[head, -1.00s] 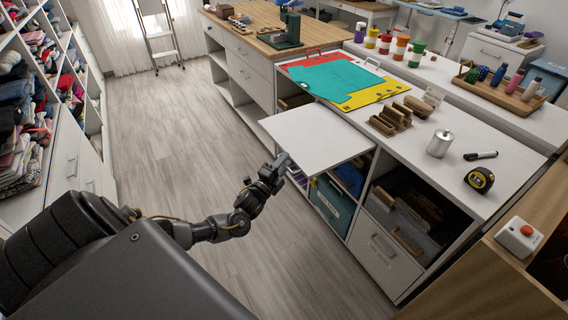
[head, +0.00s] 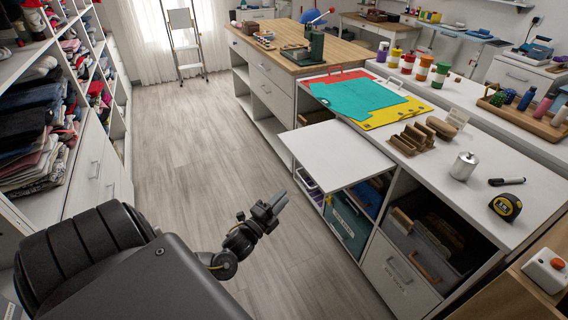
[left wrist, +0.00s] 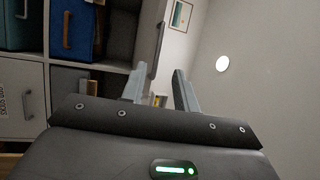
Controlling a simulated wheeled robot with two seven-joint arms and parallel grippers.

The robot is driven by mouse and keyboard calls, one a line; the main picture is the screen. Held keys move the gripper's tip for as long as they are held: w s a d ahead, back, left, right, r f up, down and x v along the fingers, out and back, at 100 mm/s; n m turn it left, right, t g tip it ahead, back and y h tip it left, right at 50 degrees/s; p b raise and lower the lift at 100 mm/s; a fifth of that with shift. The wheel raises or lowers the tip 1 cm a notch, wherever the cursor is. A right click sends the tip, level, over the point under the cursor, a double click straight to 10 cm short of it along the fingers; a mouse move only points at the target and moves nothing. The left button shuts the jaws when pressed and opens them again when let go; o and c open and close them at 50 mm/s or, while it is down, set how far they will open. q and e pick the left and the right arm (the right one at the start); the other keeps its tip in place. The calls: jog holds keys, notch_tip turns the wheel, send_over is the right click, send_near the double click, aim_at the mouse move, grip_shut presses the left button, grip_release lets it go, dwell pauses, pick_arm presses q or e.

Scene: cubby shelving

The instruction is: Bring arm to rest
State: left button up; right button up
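My left arm comes in from the lower left in the head view. My left gripper (head: 270,206) hangs over the floor, to the left of the white cubby cabinet (head: 388,262), and appears apart from it. In the left wrist view the two fingers (left wrist: 160,88) stand apart with nothing between them, so it is open and empty. A white flap door (head: 325,153) sticks out level from the cabinet's upper edge, beyond the gripper. My right gripper shows in neither view.
Below the flap are cubbies with a teal bin (head: 347,221) and a blue bin (head: 367,197). Shelves with folded cloth (head: 30,150) line the left side. The wooden floor (head: 185,140) between is clear. A tape measure (head: 506,207) and a can (head: 463,167) stand on the counter.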

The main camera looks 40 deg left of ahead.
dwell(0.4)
pick_arm(q)
jog(key=s+a+f+n+g+y, duration=0.1)
jog(key=s+f+n+g, duration=0.25)
jog(key=f, duration=0.65)
jog(key=s+a+f+n+g, duration=0.2)
jog(key=s+f+n+g, duration=0.15)
jog(key=f, duration=0.65)
jog(key=s+a+f+n+g+y, duration=0.15)
jog(key=s+f+g, duration=0.3)
jog(key=f, duration=0.55)
jog(key=s+d+f+n+g+h, duration=0.1)
jog(key=s+d+f+n+g, duration=0.15)
jog(key=s+f, duration=0.45)
jog(key=s+d+f+n+g+h, duration=0.15)
jog(key=s+d+f, duration=0.3)
jog(key=s, duration=0.45)
jog(key=s+d+f+n+g, duration=0.2)
jog(key=s+d+f, duration=0.3)
jog(key=s+d, duration=0.7)
jog(key=s+g, duration=0.1)
jog(key=s, duration=0.2)
jog(key=shift+g+h, duration=0.35)
jog(key=shift+h, duration=0.05)
jog(key=shift+s+d+f, duration=0.1)
